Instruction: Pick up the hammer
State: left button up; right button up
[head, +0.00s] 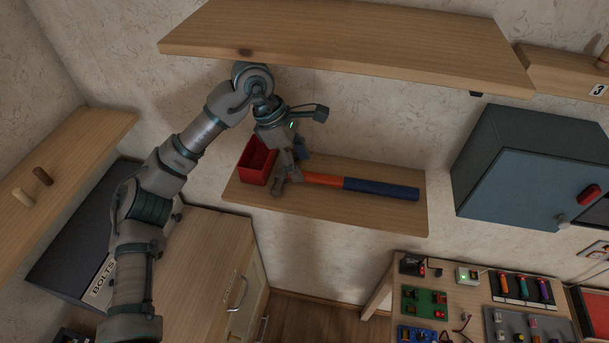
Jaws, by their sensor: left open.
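The hammer (382,188) lies on the small wooden shelf (400,220), with its grey head at the left and its orange and blue handle pointing right. My left gripper (289,168) is open and points down at the hammer's head end. Its fingers overlap the head in the picture and partly hide it. I cannot tell whether they touch it. My right gripper is not in view.
A red bin (257,160) stands on the shelf just left of the hammer. A wide wooden shelf (350,40) hangs above my arm. A blue-grey cabinet (520,185) is on the wall at right. A workbench with small parts (455,275) stands below right.

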aim_at(308, 173)
pick_arm(q)
jog(key=d+f, duration=0.2)
jog(key=shift+s+d+f, duration=0.2)
jog(key=shift+s+f, duration=0.1)
jog(key=shift+f, duration=0.05)
jog(key=shift+a, duration=0.3)
jog(key=shift+c, duration=1.2)
jog(key=shift+a, duration=0.4)
grip_shut()
jog(key=shift+d, duration=0.15)
